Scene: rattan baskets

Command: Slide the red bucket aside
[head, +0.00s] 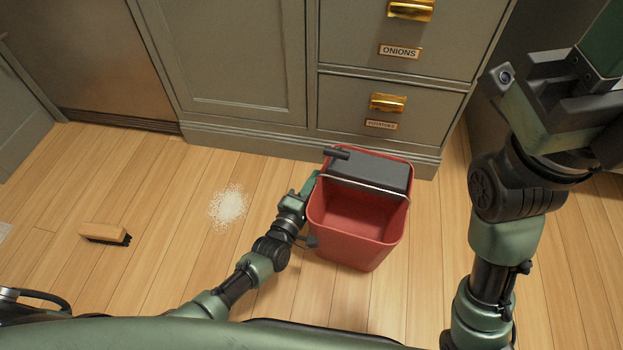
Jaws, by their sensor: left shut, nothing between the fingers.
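The red bucket (358,219) stands upright on the wooden floor in front of the cabinet. It has a grey wringer insert at its back, a dark handle stub and a pale wire bail across its top. My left gripper (312,184) is shut and empty at the bucket's left side, close to the rim. The picture does not settle whether it touches the bucket. My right gripper (555,90) is raised at the upper right, close to the camera and away from the bucket. Its fingertips do not show clearly.
White grains (228,206) lie on the floor left of the bucket. A wooden brush (105,234) with dark bristles lies farther left. The cabinet (405,90) with brass-handled drawers is just behind the bucket. Bare floor lies right of the bucket.

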